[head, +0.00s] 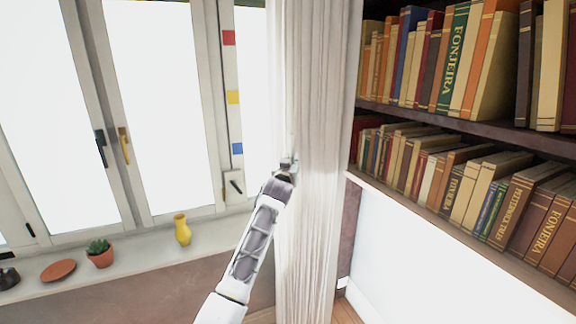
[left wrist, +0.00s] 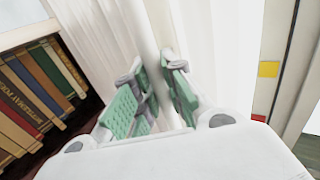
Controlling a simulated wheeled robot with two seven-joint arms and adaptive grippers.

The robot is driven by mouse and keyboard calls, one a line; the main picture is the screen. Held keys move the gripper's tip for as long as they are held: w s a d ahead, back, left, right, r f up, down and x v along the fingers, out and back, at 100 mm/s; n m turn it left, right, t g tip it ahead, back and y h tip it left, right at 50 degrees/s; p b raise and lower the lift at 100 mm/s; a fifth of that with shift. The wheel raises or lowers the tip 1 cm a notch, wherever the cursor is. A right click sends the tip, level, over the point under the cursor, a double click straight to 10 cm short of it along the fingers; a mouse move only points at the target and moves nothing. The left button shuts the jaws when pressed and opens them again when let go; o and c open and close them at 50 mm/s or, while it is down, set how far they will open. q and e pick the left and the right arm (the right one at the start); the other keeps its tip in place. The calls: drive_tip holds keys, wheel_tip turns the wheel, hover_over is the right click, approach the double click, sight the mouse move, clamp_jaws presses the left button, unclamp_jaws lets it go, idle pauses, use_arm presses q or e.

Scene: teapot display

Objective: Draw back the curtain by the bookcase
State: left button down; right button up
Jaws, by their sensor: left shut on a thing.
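The white curtain (head: 318,130) hangs in narrow folds between the window and the bookcase (head: 450,125). My left gripper (head: 289,160) is at the curtain's left edge, about halfway up the view. In the left wrist view, my left gripper (left wrist: 157,95) has its green-padded fingers on both sides of a pale fold of the curtain (left wrist: 105,35), shut on it. The exact contact is partly hidden by the fingers. My right gripper is in neither view.
Windows with handles (head: 124,145) fill the left. The sill (head: 140,256) holds a yellow vase (head: 182,229), a potted succulent (head: 100,254), a terracotta dish (head: 58,270) and a dark object (head: 8,278). The bookcase shelves are full of books close to the curtain's right.

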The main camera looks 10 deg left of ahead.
use_arm(q)
drive_tip(key=shift+w+d, duration=0.25)
drive_tip(key=shift+d, duration=0.15)
drive_tip(key=c, duration=1.8)
unclamp_jaws()
drive_tip(key=shift+c, duration=0.2)
drive_tip(key=o, duration=0.4)
drive_tip(key=shift+s, duration=6)
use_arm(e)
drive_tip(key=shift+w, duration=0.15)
